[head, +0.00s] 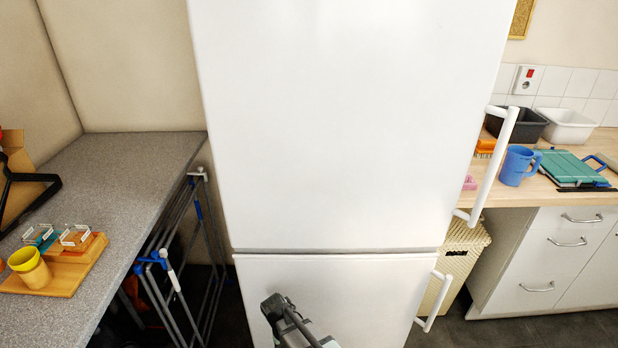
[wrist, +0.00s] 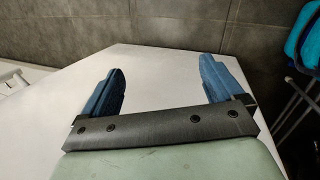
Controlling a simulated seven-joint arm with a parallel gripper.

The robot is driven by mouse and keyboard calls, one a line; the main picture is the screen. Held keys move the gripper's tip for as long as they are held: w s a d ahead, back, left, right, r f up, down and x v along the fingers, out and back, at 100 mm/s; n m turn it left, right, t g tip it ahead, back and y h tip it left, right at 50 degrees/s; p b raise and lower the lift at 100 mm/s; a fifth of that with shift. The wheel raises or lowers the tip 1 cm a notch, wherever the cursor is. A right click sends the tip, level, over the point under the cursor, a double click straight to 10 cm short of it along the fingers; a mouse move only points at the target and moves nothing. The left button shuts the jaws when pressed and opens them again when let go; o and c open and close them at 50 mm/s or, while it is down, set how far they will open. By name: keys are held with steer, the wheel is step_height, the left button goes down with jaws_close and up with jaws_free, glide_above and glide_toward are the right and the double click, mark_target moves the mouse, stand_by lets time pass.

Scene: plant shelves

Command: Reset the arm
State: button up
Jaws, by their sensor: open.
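My gripper (wrist: 163,70) shows in the wrist view with its two blue fingers spread wide apart and nothing between them. A broad white surface lies behind the fingers; it looks like the fridge front. In the head view, part of my arm (head: 290,322) rises at the bottom centre, in front of the lower door of the white fridge (head: 340,130). The fingers cannot be made out there.
A grey counter (head: 130,165) with a wooden board (head: 62,272) and a yellow pot (head: 28,266) is at left. A folded drying rack (head: 175,270) stands beside the fridge. White handles (head: 495,160) jut from its right side. A wicker basket (head: 462,255) and drawers (head: 560,255) are at right.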

steer(key=s+d+f+m+g+y, duration=0.1)
steer(key=s+d+f+g, duration=0.1)
steer(key=s+d+f, duration=0.35)
steer(key=s+d+f+g, duration=0.1)
steer(key=s+d+f, duration=0.1)
steer(key=s+d, duration=0.5)
steer(key=s+d+f+g+y, duration=0.1)
steer(key=s+d+f, duration=0.1)
steer(key=s+d, duration=0.2)
steer(key=s+d+f+m+g+y, duration=0.1)
steer(key=s+d, duration=0.3)
steer(key=s, duration=0.6)
steer(key=shift+f+g+y, duration=0.3)
steer(key=shift+f, duration=0.15)
